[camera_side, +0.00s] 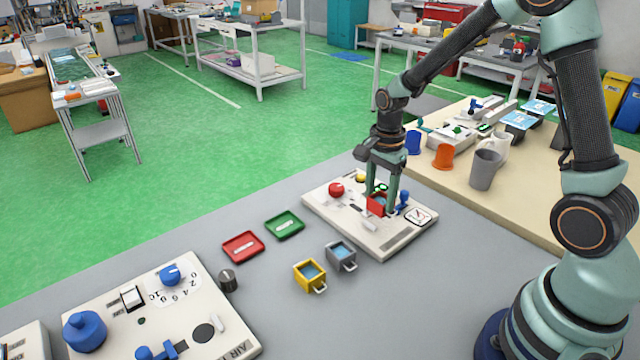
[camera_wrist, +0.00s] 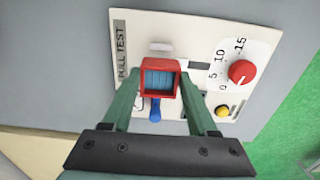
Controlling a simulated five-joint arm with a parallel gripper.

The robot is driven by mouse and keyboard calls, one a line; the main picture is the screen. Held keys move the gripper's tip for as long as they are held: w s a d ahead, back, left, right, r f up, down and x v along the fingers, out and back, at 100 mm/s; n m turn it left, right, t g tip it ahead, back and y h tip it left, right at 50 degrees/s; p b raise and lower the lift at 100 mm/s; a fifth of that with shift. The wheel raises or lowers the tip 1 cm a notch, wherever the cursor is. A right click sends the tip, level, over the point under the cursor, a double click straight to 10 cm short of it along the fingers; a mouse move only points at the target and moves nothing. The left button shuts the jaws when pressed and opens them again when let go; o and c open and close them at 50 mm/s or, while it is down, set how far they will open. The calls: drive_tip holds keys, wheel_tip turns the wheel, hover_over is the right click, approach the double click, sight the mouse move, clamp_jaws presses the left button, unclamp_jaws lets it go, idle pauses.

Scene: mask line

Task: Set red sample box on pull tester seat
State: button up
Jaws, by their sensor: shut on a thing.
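The red sample box (camera_side: 375,208) is an open-topped box with blue contents. It sits between the fingers of my gripper (camera_side: 380,204), which is shut on it. In the wrist view the red box (camera_wrist: 147,68) shows upright between the two green fingertips of my gripper (camera_wrist: 160,88). The pull tester (camera_side: 327,208) is a cream panel, marked PULL TEST in the wrist view (camera_wrist: 122,75). The box is over the middle of this panel. The seat is hidden under the box and fingers, and I cannot tell whether the box touches it.
The tester carries a red knob (camera_side: 336,189), a yellow button (camera_side: 361,178) and a blue lever (camera_side: 403,199). Yellow (camera_side: 309,275) and grey (camera_side: 341,256) boxes stand in front. Red (camera_side: 243,247) and green (camera_side: 285,225) trays lie left, beside another panel (camera_side: 110,310).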

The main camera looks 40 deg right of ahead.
sight(380, 199)
drive_tip(key=shift+f, duration=1.65)
drive_tip(key=o, duration=1.4)
drive_tip(key=shift+f, duration=0.15)
drive_tip(key=shift+c, duration=0.2)
wheel_tip(380, 199, up, 12)
drive_tip(key=shift+r, duration=0.15)
drive_tip(key=s+a+r+n+t, duration=0.5)
drive_tip(key=s+r+n, duration=0.4)
drive_tip(key=n, duration=0.9)
drive_tip(key=shift+s+a+t, duration=0.3)
drive_tip(key=shift+s+a, duration=0.2)
drive_tip(key=shift+s, duration=0.25)
